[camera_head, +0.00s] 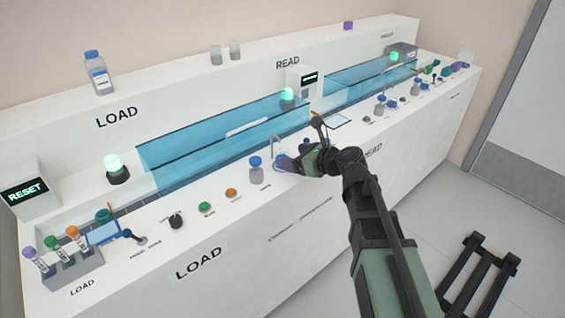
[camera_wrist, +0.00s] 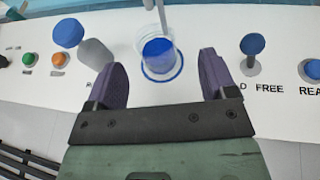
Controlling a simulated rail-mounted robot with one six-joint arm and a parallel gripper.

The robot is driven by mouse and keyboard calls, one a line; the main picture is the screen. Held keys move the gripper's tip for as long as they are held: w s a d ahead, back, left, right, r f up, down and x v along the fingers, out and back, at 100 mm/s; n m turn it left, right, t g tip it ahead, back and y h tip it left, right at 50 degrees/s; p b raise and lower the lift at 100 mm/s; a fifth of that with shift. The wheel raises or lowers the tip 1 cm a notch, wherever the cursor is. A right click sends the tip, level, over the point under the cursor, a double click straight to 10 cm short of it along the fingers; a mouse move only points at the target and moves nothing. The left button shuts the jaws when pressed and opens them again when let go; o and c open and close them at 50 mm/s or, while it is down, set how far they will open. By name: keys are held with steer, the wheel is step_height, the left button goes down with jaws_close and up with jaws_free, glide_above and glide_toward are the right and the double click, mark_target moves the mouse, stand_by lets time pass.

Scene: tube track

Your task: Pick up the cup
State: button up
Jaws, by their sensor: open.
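A clear cup (camera_wrist: 172,70) with blue inside it stands upright on a blue ring marked on the white counter, in the wrist view. My gripper (camera_wrist: 168,78) is open, with its two purple fingers apart. The cup lies beyond and between the fingertips, and I see no finger touching it. In the head view my gripper (camera_head: 290,162) is low over the counter's front part, right of a blue-capped bottle. The cup there is mostly hidden by my gripper, and its outline is too small to make out.
The blue-capped bottle (camera_head: 256,172) stands close left of my gripper. A blue knob lever (camera_wrist: 252,48) rises to the right of the cup. A thin spout (camera_wrist: 162,15) comes down over the cup. Blue track panels (camera_head: 190,150) lie behind.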

mark_target(289, 156)
steer(key=b+x, duration=0.1)
steer(key=x, duration=0.4)
steer(key=shift+a+b, duration=0.2)
steer(key=shift+b, duration=0.15)
steer(key=shift+s, duration=0.1)
steer(key=shift+c, duration=0.3)
steer(key=c, duration=0.9)
